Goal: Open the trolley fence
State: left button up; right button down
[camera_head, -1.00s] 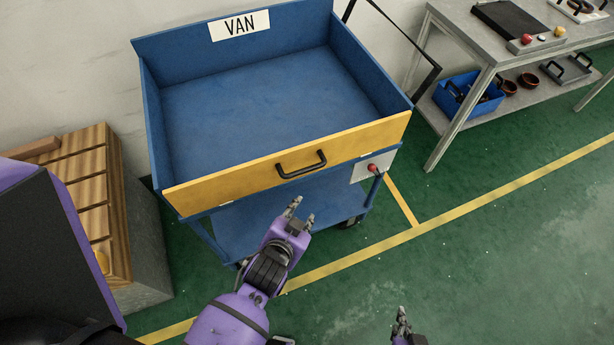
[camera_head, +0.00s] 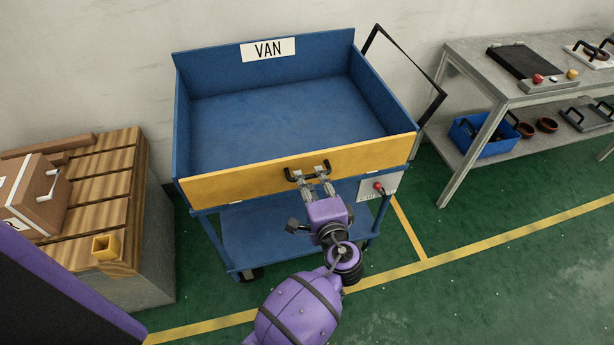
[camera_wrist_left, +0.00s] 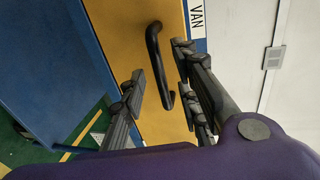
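The blue trolley (camera_head: 265,115) with the VAN sign stands against the wall in the head view. Its yellow fence (camera_head: 232,184) stands upright across the front and also shows in the left wrist view (camera_wrist_left: 165,108). A black handle (camera_head: 289,172) sits on the fence's upper middle. My left gripper (camera_head: 316,180) is at this handle, coming from the front. In the left wrist view, the fingers of my left gripper (camera_wrist_left: 158,92) are apart, with the handle (camera_wrist_left: 153,48) between them and a gap visible on the left side. My right gripper is out of view.
A grey plate with a red knob (camera_head: 379,187) is at the trolley's right front. A wooden pallet stack (camera_head: 95,205) stands on the left. A metal workbench (camera_head: 470,75) with a blue bin (camera_head: 485,137) is on the right. Green floor in front is free.

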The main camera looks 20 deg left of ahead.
aim_at(307, 176)
pick_arm(q)
jog(key=shift+x, duration=1.6)
jog(key=shift+c, duration=0.3)
grip_shut()
